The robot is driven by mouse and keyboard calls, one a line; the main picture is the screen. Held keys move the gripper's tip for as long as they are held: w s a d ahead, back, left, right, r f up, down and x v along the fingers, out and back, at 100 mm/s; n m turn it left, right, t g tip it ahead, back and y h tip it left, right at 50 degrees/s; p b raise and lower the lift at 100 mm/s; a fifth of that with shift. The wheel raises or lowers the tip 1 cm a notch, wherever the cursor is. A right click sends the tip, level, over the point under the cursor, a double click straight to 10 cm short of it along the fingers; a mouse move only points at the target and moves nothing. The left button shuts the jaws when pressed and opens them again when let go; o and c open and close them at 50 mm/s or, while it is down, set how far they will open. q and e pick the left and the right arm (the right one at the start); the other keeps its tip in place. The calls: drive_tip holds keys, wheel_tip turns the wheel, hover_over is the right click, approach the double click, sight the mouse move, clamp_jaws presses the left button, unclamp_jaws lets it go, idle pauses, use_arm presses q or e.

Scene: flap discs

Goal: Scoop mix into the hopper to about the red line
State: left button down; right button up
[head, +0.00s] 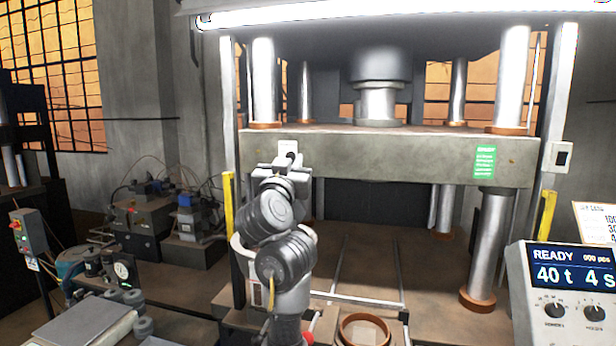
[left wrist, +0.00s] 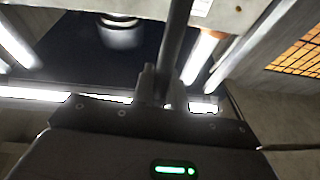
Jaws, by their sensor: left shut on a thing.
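My left gripper (head: 288,158) is raised in front of the press, near its thick crossbeam. In the left wrist view its fingers (left wrist: 162,88) are shut on a dark grey rod (left wrist: 177,45) that runs up out of the picture. The rod looks like a handle, but no scoop bowl shows. A brown round rim (head: 347,324) with something pale inside stands at the bottom edge of the head view, partly cut off; I cannot tell whether it is the hopper or holds mix. No red line can be made out. My right gripper is out of view.
The press crossbeam (head: 400,152) and its steel columns (head: 487,240) stand close ahead. A control box (head: 565,290) reading READY is at the right. A pump unit (head: 140,215) and a grey-topped box (head: 85,325) are at the left. The press bed right of my arm looks open.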

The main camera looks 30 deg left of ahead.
use_arm(q)
drive_tip(key=s+a+f+n+g+y+b, duration=0.1)
drive_tip(key=s+a+n+g+y+b, duration=0.1)
drive_tip(key=a+n, duration=0.4)
drive_tip(key=s+a+f+n+g+y+b, duration=0.2)
drive_tip(key=s+a+n+y+b, duration=0.2)
drive_tip(key=n, duration=0.6)
drive_tip(key=shift+s+a+n+y, duration=0.4)
drive_tip(key=shift+s+a+y, duration=0.4)
drive_tip(key=shift+s+a, duration=0.75)
drive_tip(key=shift+s+d, duration=0.2)
